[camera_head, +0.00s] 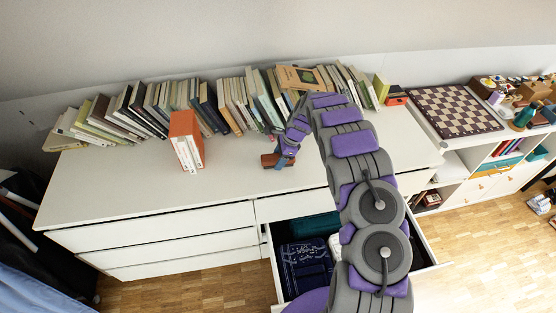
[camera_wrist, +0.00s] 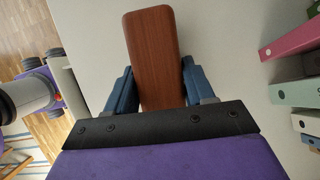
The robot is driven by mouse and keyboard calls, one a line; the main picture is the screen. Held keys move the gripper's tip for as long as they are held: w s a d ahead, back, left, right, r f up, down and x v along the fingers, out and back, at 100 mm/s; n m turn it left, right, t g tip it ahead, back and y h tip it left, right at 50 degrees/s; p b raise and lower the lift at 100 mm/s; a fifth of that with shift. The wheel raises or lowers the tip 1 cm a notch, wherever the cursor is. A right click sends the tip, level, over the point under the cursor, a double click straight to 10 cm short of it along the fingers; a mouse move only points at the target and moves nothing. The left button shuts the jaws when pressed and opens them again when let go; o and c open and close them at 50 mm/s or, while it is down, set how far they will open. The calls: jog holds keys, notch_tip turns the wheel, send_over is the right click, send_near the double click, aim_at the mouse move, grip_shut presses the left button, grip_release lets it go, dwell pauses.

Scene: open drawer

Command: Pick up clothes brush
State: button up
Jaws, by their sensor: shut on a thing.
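The clothes brush (camera_wrist: 152,45) shows in the wrist view as a reddish-brown wooden block with rounded corners. My gripper (camera_wrist: 157,88) has its two blue fingers closed on the brush's left and right sides. The lower part of the brush is hidden behind the gripper's dark edge. In the head view the brush (camera_head: 269,160) is a small brown piece at the gripper (camera_head: 284,161), low over or on the white dresser top (camera_head: 110,180). I cannot tell whether it touches the surface.
A row of books (camera_head: 240,102) stands along the wall behind the gripper. An orange-covered book (camera_head: 187,140) stands upright to the left. A dresser drawer (camera_head: 278,285) is open below, with folded dark cloth (camera_head: 304,266) inside. A chessboard (camera_head: 455,110) lies at the right. The dresser's left front is clear.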

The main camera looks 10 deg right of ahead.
aim_at(275, 158)
jog(key=r, duration=0.1)
jog(key=r+p, duration=0.1)
jog(key=r, duration=0.2)
jog(key=shift+s+a+r, duration=0.1)
jog(key=shift+s+r, duration=0.05)
jog(key=shift+s, duration=0.1)
jog(key=s+a+p, duration=0.1)
jog(key=s+a, duration=0.2)
jog(key=s, duration=0.4)
jog(key=s+a+r+p, duration=0.1)
jog(key=s+a+p, duration=0.1)
jog(key=s+a, duration=0.2)
jog(key=s, duration=0.2)
jog(key=shift+s+a, duration=0.15)
jog(key=shift+s, duration=0.2)
